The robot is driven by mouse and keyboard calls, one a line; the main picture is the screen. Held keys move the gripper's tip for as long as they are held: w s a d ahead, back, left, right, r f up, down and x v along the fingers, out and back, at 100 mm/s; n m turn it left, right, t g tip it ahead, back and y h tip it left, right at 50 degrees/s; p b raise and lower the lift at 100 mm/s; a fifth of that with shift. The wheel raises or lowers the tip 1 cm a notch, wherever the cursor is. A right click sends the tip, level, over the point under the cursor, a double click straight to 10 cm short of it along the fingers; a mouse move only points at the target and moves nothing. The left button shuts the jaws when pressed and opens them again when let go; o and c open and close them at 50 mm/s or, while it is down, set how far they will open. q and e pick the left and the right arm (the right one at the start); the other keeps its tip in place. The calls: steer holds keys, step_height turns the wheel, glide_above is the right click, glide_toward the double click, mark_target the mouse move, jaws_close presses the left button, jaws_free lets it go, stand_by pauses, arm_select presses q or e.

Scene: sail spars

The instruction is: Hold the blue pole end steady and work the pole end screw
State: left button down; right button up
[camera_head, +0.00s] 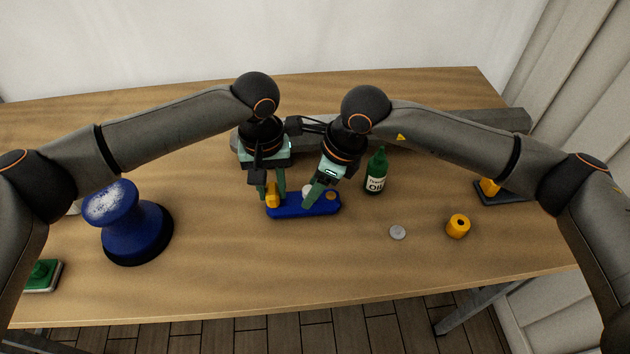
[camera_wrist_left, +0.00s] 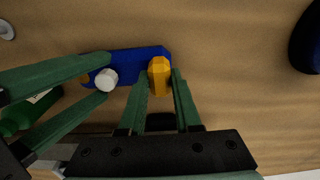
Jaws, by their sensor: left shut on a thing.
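The blue pole end (camera_head: 290,210) lies flat on the table as a long bar. An upright orange lug (camera_head: 272,194) stands at its left end. My left gripper (camera_head: 272,192) is shut on this lug; in the left wrist view its fingers stand on either side of the orange lug (camera_wrist_left: 159,76). A short white screw head (camera_wrist_left: 106,79) stands up from the bar beside the lug. My right gripper (camera_head: 310,197) is at the screw, its fingertips (camera_wrist_left: 103,80) on either side of the head. Whether they touch it cannot be told. An orange spot (camera_head: 331,195) marks the bar's right end.
A green oil bottle (camera_head: 376,175) stands close right of the bar. A silver disc (camera_head: 398,232) and an orange cylinder (camera_head: 458,226) are farther right. A blue spool-shaped object (camera_head: 130,222) and a green-topped block (camera_head: 43,274) are at left. The front middle is clear.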

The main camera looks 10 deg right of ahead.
arm_select(q)
steer(key=shift+f, duration=0.1)
arm_select(e)
steer(key=shift+o, duration=0.9)
steer(key=shift+w, duration=0.1)
steer(key=shift+d+r, duration=0.1)
steer(key=shift+r, duration=0.1)
steer(key=v, duration=1.1)
steer(key=shift+r, duration=0.35)
arm_select(q)
steer(key=c, duration=0.5)
jaws_free()
